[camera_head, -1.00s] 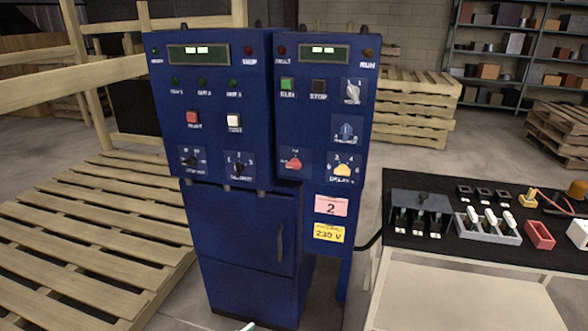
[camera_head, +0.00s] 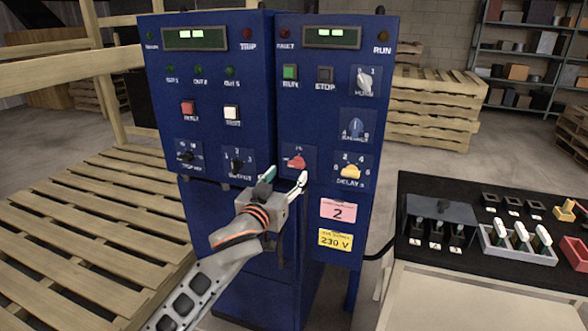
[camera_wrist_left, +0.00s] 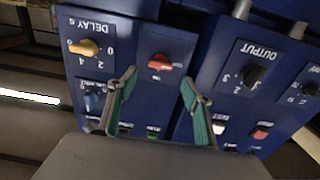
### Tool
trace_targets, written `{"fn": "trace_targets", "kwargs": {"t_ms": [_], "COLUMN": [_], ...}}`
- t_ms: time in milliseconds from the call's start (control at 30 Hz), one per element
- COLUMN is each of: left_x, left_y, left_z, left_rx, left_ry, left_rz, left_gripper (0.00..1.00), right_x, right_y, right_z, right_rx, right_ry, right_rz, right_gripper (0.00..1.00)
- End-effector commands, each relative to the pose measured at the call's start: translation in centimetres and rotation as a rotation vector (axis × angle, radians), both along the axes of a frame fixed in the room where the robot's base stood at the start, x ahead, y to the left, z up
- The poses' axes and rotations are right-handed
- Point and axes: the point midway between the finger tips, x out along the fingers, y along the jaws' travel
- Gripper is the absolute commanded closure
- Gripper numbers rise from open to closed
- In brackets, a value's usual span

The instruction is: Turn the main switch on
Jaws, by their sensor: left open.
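The blue cabinet (camera_head: 235,110) stands upright with several knobs and buttons. A red rotary knob (camera_head: 296,161), which looks like the main switch, sits low on the right panel; its label is too small to read surely. It also shows in the left wrist view (camera_wrist_left: 160,62), upside down. My left gripper (camera_head: 285,178) is open and empty, just below and in front of this knob. In the left wrist view the two green-padded fingers (camera_wrist_left: 160,85) stand apart, one to each side of the red knob, short of it. I see no contact.
A yellow DELAY knob (camera_head: 350,172) is right of the red one, an OUTPUT knob (camera_head: 237,164) left. A blue knob (camera_head: 356,128) is above. A black-topped bench (camera_head: 420,185) with parts stands at right; pallets (camera_head: 90,240) lie at left.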

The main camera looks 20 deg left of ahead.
Motion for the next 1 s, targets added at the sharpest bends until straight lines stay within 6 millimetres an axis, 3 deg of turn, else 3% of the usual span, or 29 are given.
{"fn": "trace_targets", "kwargs": {"t_ms": [333,767,900,1000], "left_x": [4.7,5.6,5.6,5.6], "left_y": [-0.2,-0.2,-0.2,-0.2], "left_z": [-0.2,-0.1,-0.1,-0.1], "left_rx": [0.003,0.001,0.001,0.001], "left_ry": [0.002,0.001,0.001,0.001], "left_rz": [-0.001,-0.001,-0.001,-0.001], "left_gripper": [0.50,0.50,0.86,0.88], "right_x": [-0.9,0.3,0.4,0.2], "right_y": [0.1,-0.1,-0.1,-0.2], "right_z": [-1.0,-0.2,-0.2,-0.4], "right_rx": [-0.005,-0.006,-0.007,-0.007], "right_ry": [0.016,-0.008,-0.009,-0.003], "right_rz": [0.003,0.002,0.001,0.001], "right_gripper": [0.60,0.60,0.60,0.60]}}
